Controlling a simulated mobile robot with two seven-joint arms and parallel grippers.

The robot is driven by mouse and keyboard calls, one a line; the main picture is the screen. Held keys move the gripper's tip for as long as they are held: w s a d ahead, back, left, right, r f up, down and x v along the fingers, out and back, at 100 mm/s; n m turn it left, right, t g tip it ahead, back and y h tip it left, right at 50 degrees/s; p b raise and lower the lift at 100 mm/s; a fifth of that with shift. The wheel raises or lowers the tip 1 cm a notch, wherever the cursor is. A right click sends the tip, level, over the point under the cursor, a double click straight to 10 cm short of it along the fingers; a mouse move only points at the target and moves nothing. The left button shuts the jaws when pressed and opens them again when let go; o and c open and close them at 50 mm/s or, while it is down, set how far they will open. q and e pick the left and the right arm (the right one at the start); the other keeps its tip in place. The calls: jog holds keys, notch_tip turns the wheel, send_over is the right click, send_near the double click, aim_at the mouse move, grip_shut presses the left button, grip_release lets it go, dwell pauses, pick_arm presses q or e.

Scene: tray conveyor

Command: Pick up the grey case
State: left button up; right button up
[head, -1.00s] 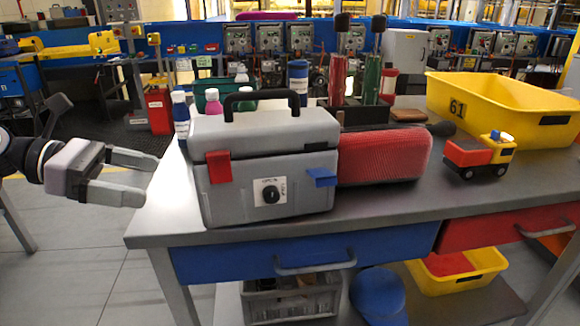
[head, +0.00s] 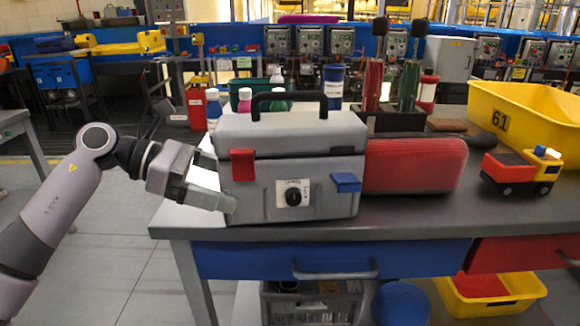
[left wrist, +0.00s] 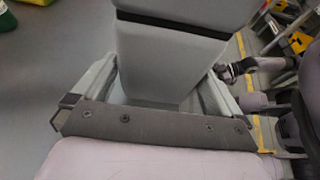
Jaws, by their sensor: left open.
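The grey case (head: 325,185) stands upright near the left end of the workbench, with a black top handle (head: 290,95), a red latch, a blue latch and a black dial on its front. My left gripper (head: 216,182) is at the case's left end, its near finger overlapping the lower left front edge in the head view. In the left wrist view, the end of the case (left wrist: 170,60) reaches between the two spread fingers (left wrist: 160,95), with a visible gap on the left side. The far fingertip is hidden in the head view. My right gripper is not in view.
A red rounded case (head: 415,165) sits close to the right of the grey case. Several bottles (head: 245,100) stand behind it. A toy truck (head: 520,170) and a yellow bin (head: 535,120) are farther right on the workbench (head: 420,215). The floor at left is clear.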

aim_at(244, 185)
pick_arm(q)
jog(key=x, duration=0.4)
jog(key=shift+d+f, duration=0.1)
jog(key=shift+d, duration=0.1)
jog(key=c, duration=1.2)
jog(key=shift+c, duration=0.6)
jog(key=shift+r, duration=0.2)
jog(key=shift+a+r, duration=0.1)
jog(key=shift+a+r, duration=0.15)
jog(key=r+v, duration=0.1)
jog(key=v, duration=1.4)
jog(key=shift+r+p, duration=0.35)
jog(key=shift+r, duration=0.05)
jog(key=shift+w, duration=0.1)
